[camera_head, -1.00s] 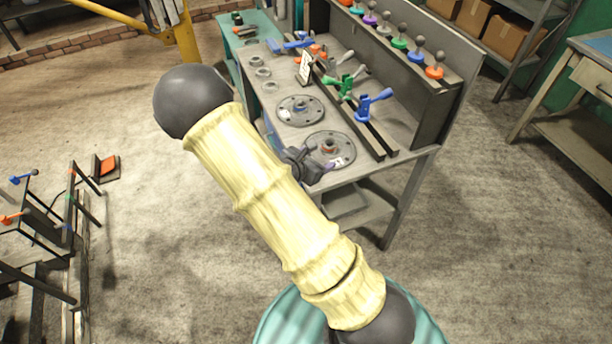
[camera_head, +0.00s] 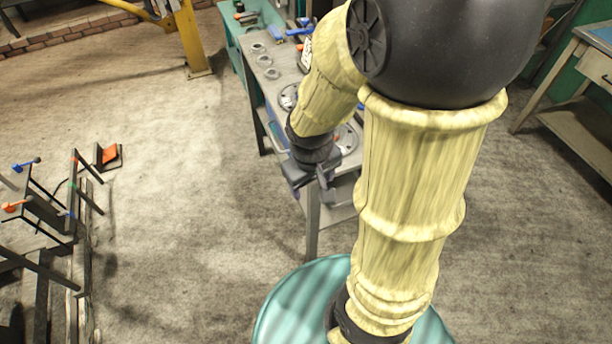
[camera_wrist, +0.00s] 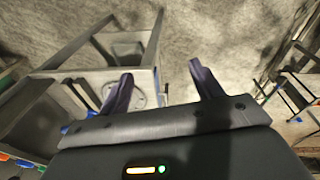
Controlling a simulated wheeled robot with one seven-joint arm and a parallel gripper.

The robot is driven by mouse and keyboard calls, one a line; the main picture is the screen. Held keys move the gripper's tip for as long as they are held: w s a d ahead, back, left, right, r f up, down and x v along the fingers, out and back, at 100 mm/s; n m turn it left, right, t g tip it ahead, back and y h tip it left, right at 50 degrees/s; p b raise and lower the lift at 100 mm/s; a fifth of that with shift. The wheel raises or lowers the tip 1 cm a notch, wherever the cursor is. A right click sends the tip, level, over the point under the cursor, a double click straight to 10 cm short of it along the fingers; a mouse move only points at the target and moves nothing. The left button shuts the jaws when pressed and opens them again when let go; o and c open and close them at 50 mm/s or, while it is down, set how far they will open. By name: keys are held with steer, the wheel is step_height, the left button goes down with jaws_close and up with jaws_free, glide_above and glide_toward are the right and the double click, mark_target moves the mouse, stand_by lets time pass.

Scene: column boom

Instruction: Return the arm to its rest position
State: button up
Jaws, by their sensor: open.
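My arm, in pale yellow sleeves with black joints, rises through the middle of the head view and bends over toward the workbench. My gripper (camera_head: 322,190) hangs at the end of the arm, over the near end of the grey workbench (camera_head: 312,225). In the wrist view my gripper (camera_wrist: 160,85) has its two dark fingers wide apart with nothing between them. The bench (camera_wrist: 90,75) lies beyond the left finger, and bare floor shows past the right one. My arm hides much of the bench top.
A rack of dark metal frames (camera_head: 70,210) with coloured handles stands on the floor at left. An orange-and-black item (camera_head: 108,155) lies near it. A wooden table (camera_head: 580,90) stands at right, and a yellow post (camera_head: 190,40) at the back. Open floor lies left of the bench.

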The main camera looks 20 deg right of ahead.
steer(key=shift+a+r+m+t+y, duration=0.5)
steer(key=shift+a+r+m, duration=0.25)
steer(key=shift+r+m, duration=0.25)
steer(key=shift+w, duration=0.1)
stand_by(0.4)
